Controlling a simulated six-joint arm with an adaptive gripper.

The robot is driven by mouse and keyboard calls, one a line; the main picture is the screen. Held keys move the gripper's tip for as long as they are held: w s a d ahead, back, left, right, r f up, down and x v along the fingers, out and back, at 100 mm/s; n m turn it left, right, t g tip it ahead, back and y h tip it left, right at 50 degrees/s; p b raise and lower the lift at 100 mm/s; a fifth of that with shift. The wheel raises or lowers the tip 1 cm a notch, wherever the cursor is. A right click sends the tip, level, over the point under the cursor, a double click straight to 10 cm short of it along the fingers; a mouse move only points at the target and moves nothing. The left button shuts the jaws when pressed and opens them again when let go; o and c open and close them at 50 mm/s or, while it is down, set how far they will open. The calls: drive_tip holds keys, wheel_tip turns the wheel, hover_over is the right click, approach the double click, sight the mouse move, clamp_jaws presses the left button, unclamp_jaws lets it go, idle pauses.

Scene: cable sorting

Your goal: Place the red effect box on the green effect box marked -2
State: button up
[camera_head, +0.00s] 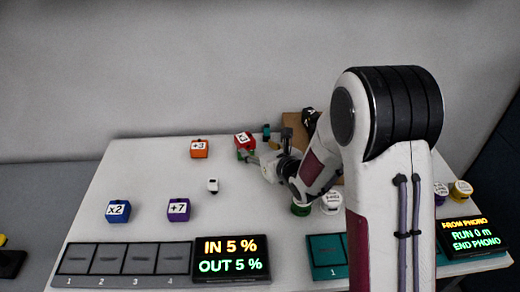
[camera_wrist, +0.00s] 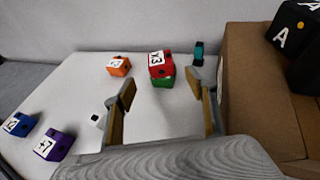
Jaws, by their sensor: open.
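The red effect box (camera_head: 244,138) sits on top of the green effect box (camera_head: 246,154) at the back of the table. In the wrist view the red box (camera_wrist: 160,64) carries a white label that looks like x3 and rests on the green box (camera_wrist: 163,81). The green box's marking cannot be read. My gripper (camera_head: 264,146) is open and empty. In the wrist view its fingertips (camera_wrist: 162,88) are spread wide, with the stacked boxes beyond them, apparently not touching.
An orange +3 box (camera_head: 199,149), a blue x2 box (camera_head: 118,211) and a purple +7 box (camera_head: 179,209) stand to the left, with a small white object (camera_head: 212,185) between. A cardboard box (camera_wrist: 250,100) stands close at the right. A slotted tray (camera_head: 125,260) lies in front.

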drive_tip(key=shift+r, duration=0.1)
idle(0.6)
drive_tip(key=s+d+r+m+g+h, duration=0.1)
drive_tip(key=s+d+r+m+h, duration=0.1)
drive_tip(key=s+d+r+m, duration=0.6)
drive_tip(key=s+d+r+m+g+h, duration=0.25)
drive_tip(key=s+r+m, duration=0.35)
drive_tip(key=m, duration=0.7)
drive_tip(key=s+d+m+g, duration=0.2)
drive_tip(key=s+m+g, duration=0.1)
drive_tip(key=s+m, duration=1.6)
drive_tip(key=s, duration=0.8)
